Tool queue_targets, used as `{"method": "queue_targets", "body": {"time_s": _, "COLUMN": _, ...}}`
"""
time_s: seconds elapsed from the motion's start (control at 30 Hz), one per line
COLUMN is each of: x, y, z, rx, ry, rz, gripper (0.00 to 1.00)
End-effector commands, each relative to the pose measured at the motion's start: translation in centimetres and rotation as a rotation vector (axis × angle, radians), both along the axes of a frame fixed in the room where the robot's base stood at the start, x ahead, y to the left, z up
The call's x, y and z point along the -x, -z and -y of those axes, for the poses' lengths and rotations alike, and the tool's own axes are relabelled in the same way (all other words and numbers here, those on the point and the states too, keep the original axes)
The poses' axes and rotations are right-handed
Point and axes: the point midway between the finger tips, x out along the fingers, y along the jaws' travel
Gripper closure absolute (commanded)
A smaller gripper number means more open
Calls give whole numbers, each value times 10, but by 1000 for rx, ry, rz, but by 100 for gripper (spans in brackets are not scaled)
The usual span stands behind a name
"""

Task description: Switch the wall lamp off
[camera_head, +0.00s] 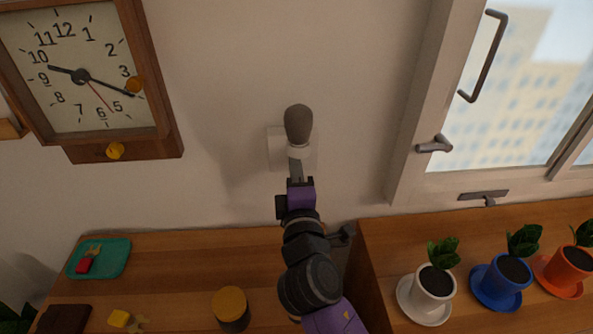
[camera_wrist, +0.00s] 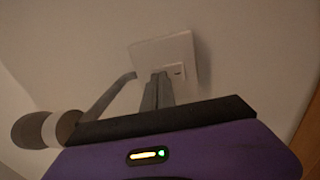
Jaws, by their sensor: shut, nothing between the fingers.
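The wall lamp has a grey-brown bulb (camera_head: 298,124) that looks dark, in front of a white wall plate (camera_head: 276,148). In the wrist view the bulb (camera_wrist: 30,130) is at the left, on a bent arm that runs to the plate (camera_wrist: 163,48). A small switch (camera_wrist: 178,70) shows at the plate's lower edge. My gripper (camera_head: 296,164) is shut and empty, pointing up at the plate from below. In the wrist view its fingertips (camera_wrist: 160,76) are at the plate's lower edge, just left of the switch. I cannot tell whether they touch it.
A wooden clock (camera_head: 80,75) hangs at the upper left and a window (camera_head: 520,100) is at the right. A teal tray (camera_head: 120,257) and a yellow-lidded jar (camera_head: 231,308) stand on the lower left wooden surface. Potted plants (camera_head: 433,285) stand at the lower right.

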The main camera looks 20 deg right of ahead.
Motion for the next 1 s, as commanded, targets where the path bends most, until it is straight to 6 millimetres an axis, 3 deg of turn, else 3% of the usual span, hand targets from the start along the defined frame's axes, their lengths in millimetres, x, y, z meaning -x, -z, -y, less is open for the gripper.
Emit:
{"method": "queue_targets", "body": {"time_s": 0.63, "x": -5, "y": -9, "z": 2, "rx": -16, "ry": 2, "rz": -45, "gripper": 100}}
{"method": "queue_targets", "body": {"time_s": 1.0, "x": -5, "y": -4, "z": 3, "rx": -14, "ry": 2, "rz": -41, "gripper": 100}}
